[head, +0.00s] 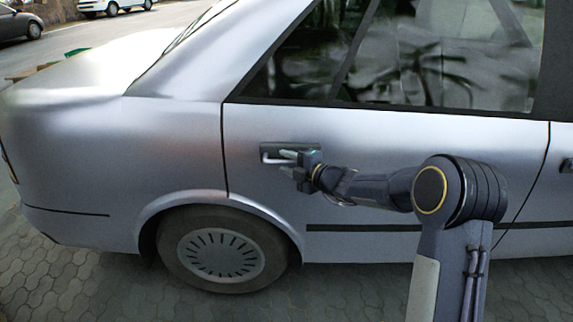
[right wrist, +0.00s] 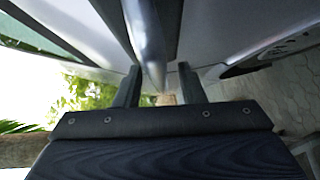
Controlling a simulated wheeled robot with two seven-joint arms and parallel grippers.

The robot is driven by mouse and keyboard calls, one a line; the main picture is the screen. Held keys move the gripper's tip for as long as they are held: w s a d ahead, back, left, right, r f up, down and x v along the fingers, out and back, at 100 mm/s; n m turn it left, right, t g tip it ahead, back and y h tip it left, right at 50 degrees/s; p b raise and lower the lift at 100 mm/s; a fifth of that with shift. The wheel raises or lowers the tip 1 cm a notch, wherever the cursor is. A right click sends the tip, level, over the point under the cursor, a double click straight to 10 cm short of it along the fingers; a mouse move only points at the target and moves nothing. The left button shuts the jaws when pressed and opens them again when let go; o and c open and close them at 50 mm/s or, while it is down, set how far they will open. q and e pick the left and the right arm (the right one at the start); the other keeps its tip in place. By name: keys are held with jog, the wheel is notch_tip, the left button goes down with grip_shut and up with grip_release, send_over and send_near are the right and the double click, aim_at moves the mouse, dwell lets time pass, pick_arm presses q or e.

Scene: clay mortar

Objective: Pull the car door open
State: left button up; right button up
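A silver car stands side-on, and its rear door (head: 400,150) looks shut, flush with the body panels. The door handle (head: 268,153) sits in a dark recess near the door's left edge. My right gripper (head: 288,157) is at the handle, its fingers covering part of it. In the right wrist view, the handle bar (right wrist: 148,45) runs between the two spread fingers (right wrist: 160,85), with a small gap visible on the right side. Whether either finger touches the bar is hard to tell. My left gripper is not in view.
The rear wheel (head: 220,252) is below and left of the handle. A second, front door handle (head: 567,165) shows at the right edge. Paving (head: 60,275) lies free in front of the car. Other parked cars are far behind at the upper left.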

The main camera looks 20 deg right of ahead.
jog(key=shift+w+a, duration=0.15)
jog(key=shift+w, duration=0.1)
grip_shut()
